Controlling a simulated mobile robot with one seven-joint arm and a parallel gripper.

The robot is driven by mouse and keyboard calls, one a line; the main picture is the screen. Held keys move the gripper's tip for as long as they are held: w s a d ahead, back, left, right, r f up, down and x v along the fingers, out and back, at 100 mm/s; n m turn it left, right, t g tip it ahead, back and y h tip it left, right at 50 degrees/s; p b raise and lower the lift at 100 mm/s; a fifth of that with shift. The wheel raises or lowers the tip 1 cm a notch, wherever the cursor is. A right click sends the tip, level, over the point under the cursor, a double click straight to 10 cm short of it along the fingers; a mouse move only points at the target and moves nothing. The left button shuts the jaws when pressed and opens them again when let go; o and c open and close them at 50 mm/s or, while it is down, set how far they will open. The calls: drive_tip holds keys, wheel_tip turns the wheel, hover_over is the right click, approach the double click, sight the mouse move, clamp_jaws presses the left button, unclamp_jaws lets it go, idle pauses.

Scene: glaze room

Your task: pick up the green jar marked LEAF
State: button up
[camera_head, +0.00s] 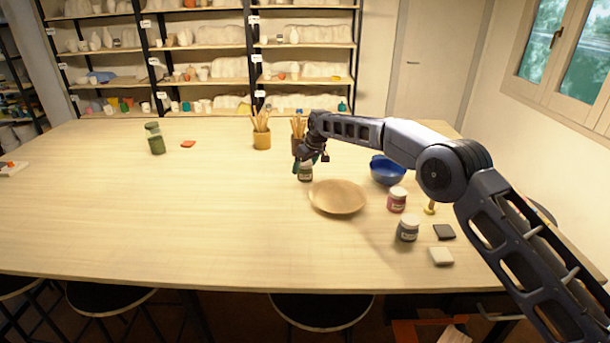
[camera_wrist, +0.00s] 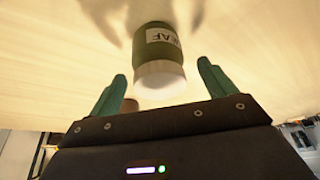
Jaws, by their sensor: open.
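The green jar marked LEAF (camera_head: 305,175) stands on the table, behind and left of a shallow tan dish. In the wrist view the jar (camera_wrist: 158,46) shows its pale lid towards me and a white label, of which "EAF" can be read. My gripper (camera_head: 304,165) is just above the jar, pointing down, and hides part of it. In the wrist view my gripper (camera_wrist: 162,70) is open, with one teal finger on each side of the lid. The lid appears between the fingertips, with visible gaps on both sides. Contact is not visible.
The tan dish (camera_head: 338,197) lies close to the jar. A blue bowl (camera_head: 387,172), a red jar (camera_head: 397,200) and a dark grey jar (camera_head: 408,229) stand to the right. Brush pots (camera_head: 261,139) stand behind.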

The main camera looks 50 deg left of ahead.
drive_tip(key=shift+c, duration=0.4)
drive_tip(key=c, duration=1.1)
drive_tip(key=shift+c, duration=0.2)
